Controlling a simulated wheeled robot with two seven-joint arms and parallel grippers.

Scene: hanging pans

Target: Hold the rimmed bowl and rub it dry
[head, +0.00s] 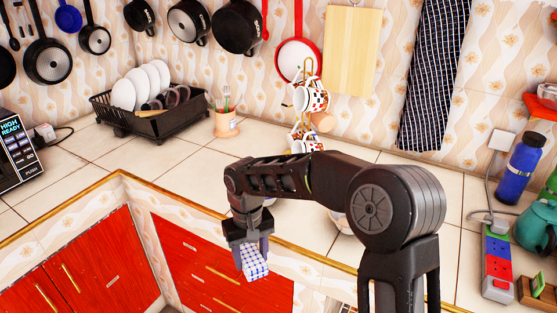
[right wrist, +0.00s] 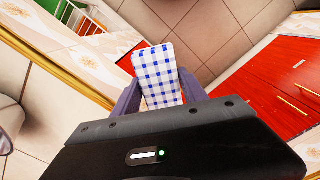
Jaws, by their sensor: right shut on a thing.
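My right gripper (head: 252,252) is shut on a blue-and-white checked cloth (head: 255,265). The cloth hangs from the fingers in front of the red drawers, beyond the counter's edge. In the right wrist view the cloth (right wrist: 158,78) stands up between the two fingers of the gripper (right wrist: 160,92). A pale round piece, perhaps the rimmed bowl (head: 344,222), shows on the counter behind my right arm; most of it is hidden by the arm. The gripper is apart from it, to its left. My left gripper is in neither view.
A black dish rack (head: 150,122) with white plates and a utensil pot (head: 227,122) stand at the back. A mug stand (head: 308,95) is behind my arm. A blue bottle (head: 520,165) and power strip (head: 497,262) are at the right. The left counter is mostly clear.

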